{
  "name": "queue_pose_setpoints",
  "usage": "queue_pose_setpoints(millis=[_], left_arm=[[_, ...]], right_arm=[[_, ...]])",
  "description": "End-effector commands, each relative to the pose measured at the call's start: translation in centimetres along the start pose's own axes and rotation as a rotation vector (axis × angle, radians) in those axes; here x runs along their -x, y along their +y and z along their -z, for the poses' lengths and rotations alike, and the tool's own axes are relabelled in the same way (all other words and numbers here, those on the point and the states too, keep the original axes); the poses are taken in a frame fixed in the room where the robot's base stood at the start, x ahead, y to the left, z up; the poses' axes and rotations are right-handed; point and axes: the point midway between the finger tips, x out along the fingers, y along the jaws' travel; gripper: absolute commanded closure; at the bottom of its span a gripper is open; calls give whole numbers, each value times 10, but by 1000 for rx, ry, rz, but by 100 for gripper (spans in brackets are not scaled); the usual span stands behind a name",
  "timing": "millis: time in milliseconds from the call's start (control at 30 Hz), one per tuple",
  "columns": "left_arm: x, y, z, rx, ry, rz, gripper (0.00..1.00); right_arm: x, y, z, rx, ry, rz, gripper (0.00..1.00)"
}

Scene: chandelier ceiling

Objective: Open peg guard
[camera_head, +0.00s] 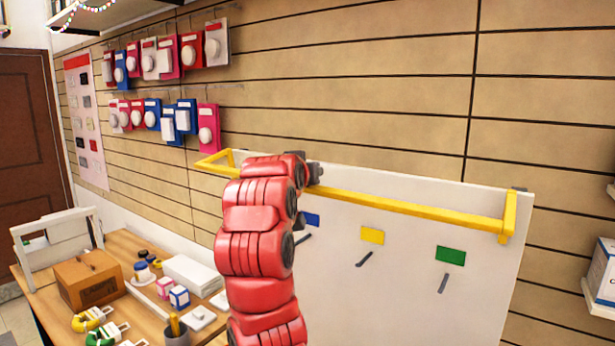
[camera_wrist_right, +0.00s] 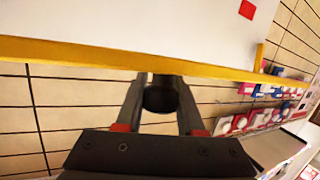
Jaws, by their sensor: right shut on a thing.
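The peg guard is a yellow bar frame (camera_head: 420,209) across the upper part of a white board (camera_head: 345,262). Its short side arms show at the left and right ends. Below the bar, pegs (camera_head: 364,259) stick out under blue, yellow and green labels. My right arm reaches up to the bar, and my right gripper (camera_head: 314,173) is at it, left of its middle, partly hidden by my red wrist. In the right wrist view, the bar (camera_wrist_right: 80,52) crosses at the fingertips of my right gripper (camera_wrist_right: 160,80), which is shut on it. My left gripper is not in view.
A wooden table (camera_head: 127,245) at lower left carries a cardboard box (camera_head: 88,279), padlocks (camera_head: 92,319) and small boxes. Packaged goods (camera_head: 165,58) hang on the slatted wall behind. A shelf with a white box (camera_head: 603,272) is at the right edge.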

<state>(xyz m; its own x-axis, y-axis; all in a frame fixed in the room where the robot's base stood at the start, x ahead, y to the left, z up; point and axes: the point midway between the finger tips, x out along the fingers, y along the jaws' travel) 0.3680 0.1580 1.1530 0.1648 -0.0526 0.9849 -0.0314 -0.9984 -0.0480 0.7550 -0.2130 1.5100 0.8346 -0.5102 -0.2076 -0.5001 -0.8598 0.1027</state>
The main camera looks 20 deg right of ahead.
Motion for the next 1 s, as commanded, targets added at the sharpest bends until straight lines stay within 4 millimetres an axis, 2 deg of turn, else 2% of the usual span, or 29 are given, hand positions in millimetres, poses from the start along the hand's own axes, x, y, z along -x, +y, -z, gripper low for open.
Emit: queue_pose_setpoints(millis=[33,100,333,467,567,800,1000], left_arm=[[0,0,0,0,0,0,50],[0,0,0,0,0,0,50],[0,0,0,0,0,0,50],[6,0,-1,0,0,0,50],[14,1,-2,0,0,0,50],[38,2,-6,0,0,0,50],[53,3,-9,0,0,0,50]], right_arm=[[0,2,1,0,3,-4,58],[0,2,1,0,3,-4,51],[1,1,0,0,2,-2,51],[10,0,-1,0,5,-1,51],[27,-1,-3,-2,3,2,51],[92,-1,-4,-5,5,5,51],[139,0,-3,-3,3,3,51]])
